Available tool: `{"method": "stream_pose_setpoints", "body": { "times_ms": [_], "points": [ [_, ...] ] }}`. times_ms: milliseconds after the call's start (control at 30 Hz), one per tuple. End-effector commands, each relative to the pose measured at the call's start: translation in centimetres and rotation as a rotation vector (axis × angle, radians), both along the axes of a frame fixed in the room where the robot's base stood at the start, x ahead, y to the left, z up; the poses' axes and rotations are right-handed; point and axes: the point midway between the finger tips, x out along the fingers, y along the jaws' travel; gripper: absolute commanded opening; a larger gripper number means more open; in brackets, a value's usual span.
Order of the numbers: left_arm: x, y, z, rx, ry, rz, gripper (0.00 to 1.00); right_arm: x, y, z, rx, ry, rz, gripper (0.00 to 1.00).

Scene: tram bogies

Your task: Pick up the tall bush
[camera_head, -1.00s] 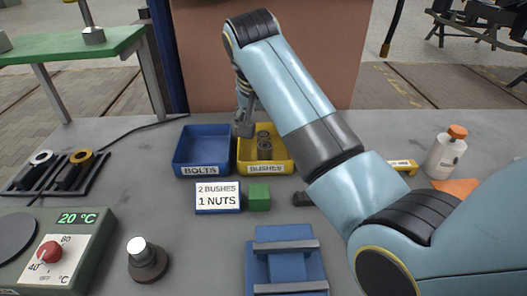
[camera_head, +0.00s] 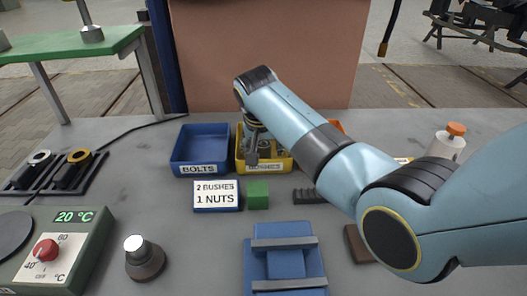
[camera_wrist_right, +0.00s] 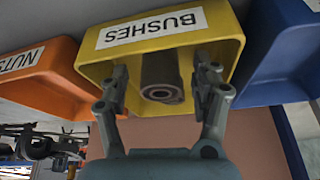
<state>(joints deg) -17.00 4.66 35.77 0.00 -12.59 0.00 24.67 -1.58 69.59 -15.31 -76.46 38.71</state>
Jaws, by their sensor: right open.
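The yellow bin labelled BUSHES (camera_head: 285,163) stands at the back of the table. My right gripper (camera_head: 251,158) points down over it and hides part of its inside. In the right wrist view the open gripper (camera_wrist_right: 163,88) has one finger on each side of a grey-brown, hollow, cylindrical bush (camera_wrist_right: 160,70), with gaps showing between fingers and bush. The bush is inside the yellow bin (camera_wrist_right: 215,22). I cannot tell its height against other bushes, which are mostly hidden in the head view. My left gripper is not in view.
A blue BOLTS bin (camera_head: 203,168) stands left of the yellow one; an orange NUTS bin (camera_wrist_right: 35,78) is on its other side. In front are a sign reading 2 BUSHES 1 NUTS (camera_head: 216,196), a green block (camera_head: 257,196) and a blue fixture (camera_head: 285,262).

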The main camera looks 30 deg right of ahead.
Motion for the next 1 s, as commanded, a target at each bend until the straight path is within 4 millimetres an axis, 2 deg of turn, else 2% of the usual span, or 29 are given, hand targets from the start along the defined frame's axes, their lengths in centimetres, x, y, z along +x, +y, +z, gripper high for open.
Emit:
{"method": "stream_pose_setpoints", "body": {
  "times_ms": [267,767,1000],
  "points": [
    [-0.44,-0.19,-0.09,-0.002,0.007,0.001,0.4,0.18,-0.1,-0.4,0.0,-0.001,0.0,0.65],
    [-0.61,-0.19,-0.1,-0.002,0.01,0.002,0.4,0.16,-0.08,-0.39,0.0,-0.001,0.0,0.01],
    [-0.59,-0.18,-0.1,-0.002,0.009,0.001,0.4,0.21,-0.08,-0.31,0.001,-0.003,0.0,0.0]
  ]
}}
